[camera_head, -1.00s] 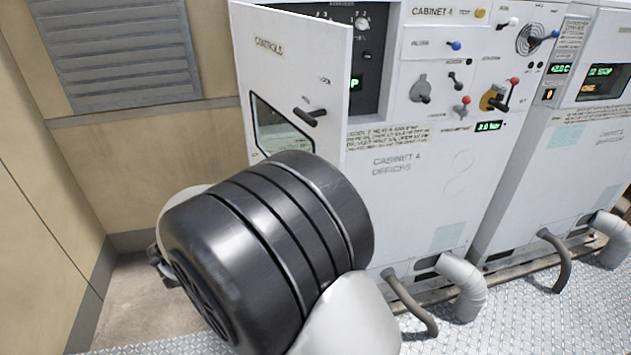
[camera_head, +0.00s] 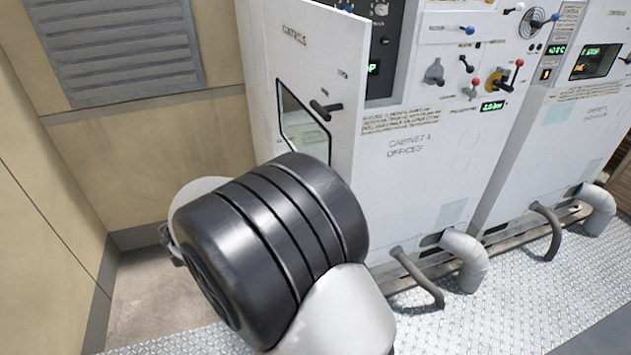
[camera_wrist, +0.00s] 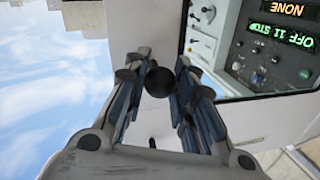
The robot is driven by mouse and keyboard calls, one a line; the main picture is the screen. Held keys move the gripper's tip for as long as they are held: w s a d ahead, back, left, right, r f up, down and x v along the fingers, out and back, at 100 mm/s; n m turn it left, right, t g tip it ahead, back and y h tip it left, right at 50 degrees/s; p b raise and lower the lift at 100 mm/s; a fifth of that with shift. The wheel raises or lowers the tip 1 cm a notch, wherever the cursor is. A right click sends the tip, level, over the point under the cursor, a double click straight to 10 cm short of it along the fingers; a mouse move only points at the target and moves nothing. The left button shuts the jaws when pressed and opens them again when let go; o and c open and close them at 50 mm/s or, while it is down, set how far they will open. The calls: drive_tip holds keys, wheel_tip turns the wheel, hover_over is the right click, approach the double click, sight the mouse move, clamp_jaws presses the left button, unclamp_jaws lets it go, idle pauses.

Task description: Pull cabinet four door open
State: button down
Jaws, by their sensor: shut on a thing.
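The cabinet four door (camera_head: 345,70) is a white panel with a window, standing ajar at the cabinet's left side. In the wrist view my gripper (camera_wrist: 158,88) is shut on a dark round knob (camera_wrist: 158,82) against the white door (camera_wrist: 125,25). Cabinet four (camera_head: 420,190) shows a dark control panel (camera_head: 384,55) behind the door's edge.
Another white cabinet (camera_head: 560,130) stands to the right. Grey pipes (camera_head: 468,262) come out low at the front over patterned metal flooring (camera_head: 520,290). A tan wall with a louvred vent (camera_head: 115,50) is on the left, close to the door.

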drive_tip(key=shift+r, duration=0.1)
drive_tip(key=c, duration=1.3)
unclamp_jaws()
drive_tip(key=v, duration=1.2)
